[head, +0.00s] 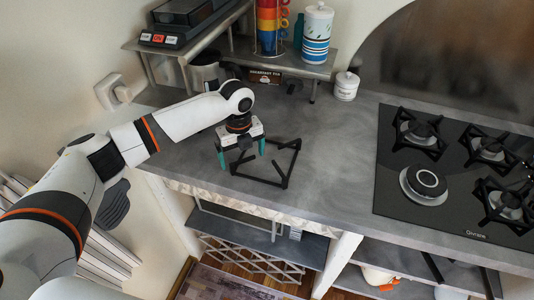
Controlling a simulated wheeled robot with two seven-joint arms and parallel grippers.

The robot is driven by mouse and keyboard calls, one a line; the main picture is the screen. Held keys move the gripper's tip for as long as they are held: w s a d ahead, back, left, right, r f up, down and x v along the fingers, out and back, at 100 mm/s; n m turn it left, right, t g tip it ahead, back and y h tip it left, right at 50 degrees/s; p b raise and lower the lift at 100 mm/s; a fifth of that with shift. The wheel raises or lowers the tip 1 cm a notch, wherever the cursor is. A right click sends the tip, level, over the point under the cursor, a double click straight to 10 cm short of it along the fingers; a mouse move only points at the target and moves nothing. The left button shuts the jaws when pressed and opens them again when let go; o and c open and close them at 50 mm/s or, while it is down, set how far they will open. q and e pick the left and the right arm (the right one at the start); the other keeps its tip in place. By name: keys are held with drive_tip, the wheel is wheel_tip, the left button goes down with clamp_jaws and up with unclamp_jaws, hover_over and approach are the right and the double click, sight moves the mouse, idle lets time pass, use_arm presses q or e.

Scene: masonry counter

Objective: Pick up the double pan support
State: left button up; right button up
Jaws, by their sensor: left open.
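A black metal frame, which looks like the double pan support (291,164), lies flat on the grey counter left of the hob. My left gripper (242,155) is over its left part, pointing down. Its two teal-tipped fingers are spread apart with nothing seen between them. The gripper hides part of the frame's left and back side. I cannot tell whether the fingertips touch the frame or the counter. My right gripper is not in view.
The black hob (440,215) with burners and black grates is to the right. A raised grey shelf (318,69) at the back holds stacked coloured cups (268,25) and a striped canister (317,35). A white lidded jar (346,86) stands beside it. The counter (335,165) right of the frame is clear.

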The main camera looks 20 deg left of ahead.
use_arm(q)
drive_tip(key=shift+f, duration=1.3)
drive_tip(key=c, duration=1.4)
drive_tip(key=shift+r, duration=0.1)
